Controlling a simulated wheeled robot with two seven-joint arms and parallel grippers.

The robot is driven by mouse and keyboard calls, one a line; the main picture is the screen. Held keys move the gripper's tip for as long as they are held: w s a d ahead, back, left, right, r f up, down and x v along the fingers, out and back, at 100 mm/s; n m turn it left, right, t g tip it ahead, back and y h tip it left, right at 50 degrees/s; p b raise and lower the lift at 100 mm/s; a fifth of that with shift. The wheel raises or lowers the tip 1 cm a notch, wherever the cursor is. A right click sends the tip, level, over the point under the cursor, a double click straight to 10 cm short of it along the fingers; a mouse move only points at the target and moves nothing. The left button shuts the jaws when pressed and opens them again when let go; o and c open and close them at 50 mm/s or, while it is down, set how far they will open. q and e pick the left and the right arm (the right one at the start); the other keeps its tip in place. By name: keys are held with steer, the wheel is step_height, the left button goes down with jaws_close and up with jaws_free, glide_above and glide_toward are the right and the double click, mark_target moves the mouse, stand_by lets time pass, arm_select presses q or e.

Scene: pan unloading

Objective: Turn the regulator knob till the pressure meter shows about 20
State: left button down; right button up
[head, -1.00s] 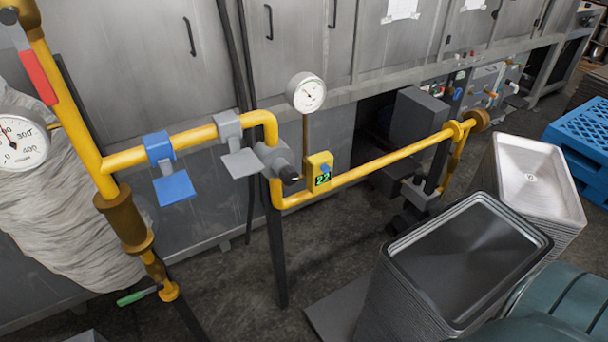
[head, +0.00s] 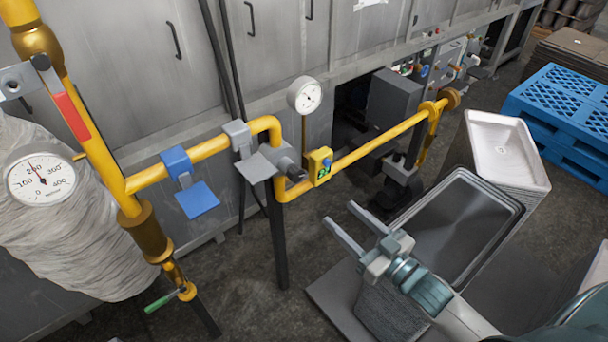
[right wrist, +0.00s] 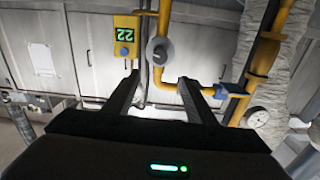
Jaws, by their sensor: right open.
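The grey regulator knob (head: 290,170) sits on the yellow pipe, facing toward me, and shows in the right wrist view (right wrist: 158,52) above the space between my fingers. Beside it is the yellow digital pressure meter (head: 320,166); in the right wrist view its green display (right wrist: 124,35) appears to read 22. A small round dial (head: 305,95) stands above the pipe. My right gripper (head: 339,213) is open and empty, in front of and below the meter, apart from the knob. My left gripper is not in view.
A large dial gauge (head: 40,177) and a red-handled lever (head: 71,115) are on the left pipe. Blue (head: 197,200) and grey (head: 255,166) valve plates flank the knob's left. Stacked trays (head: 515,200) and a blue pallet (head: 560,110) stand right.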

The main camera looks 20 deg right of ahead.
steer(key=shift+w, duration=0.1)
steer(key=p, duration=0.5)
glide_toward(298, 177)
steer(key=x, duration=0.9)
steer(key=shift+w, duration=0.35)
steer(key=shift+b, duration=0.3)
steer(key=c, duration=1.1)
steer(key=shift+o, duration=0.3)
steer(key=shift+n, duration=1.2)
